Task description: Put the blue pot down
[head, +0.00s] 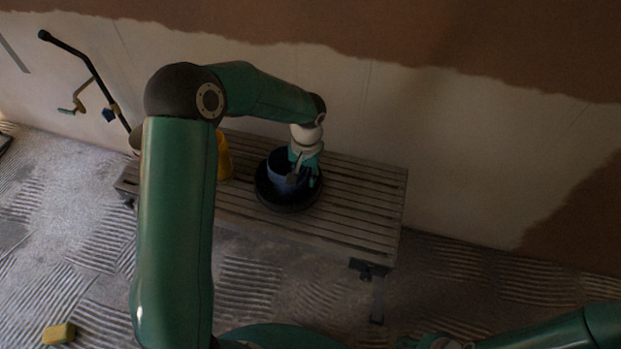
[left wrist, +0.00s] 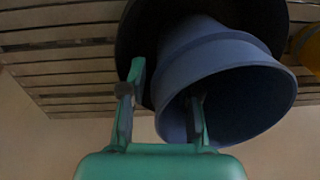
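The blue pot (head: 283,181) stands in a dark round tray (head: 286,208) on the slatted bench (head: 355,215). In the left wrist view, the blue pot (left wrist: 225,65) shows its wide mouth, with the dark tray (left wrist: 135,40) behind its base. My left gripper (head: 303,176) is at the pot's rim. In the left wrist view, the left gripper (left wrist: 165,85) has one finger outside the wall and one inside the mouth. The fingers are spread, with a visible gap between the outer finger and the wall. My right gripper (head: 432,341) is partly seen at the bottom edge; its fingers are unclear.
A yellow object (head: 224,160) stands on the bench left of the tray, partly hidden by my left arm; its edge shows in the left wrist view (left wrist: 308,48). The bench's right part is clear. A plastered wall (head: 450,150) rises behind. A yellow block (head: 59,333) lies on the floor.

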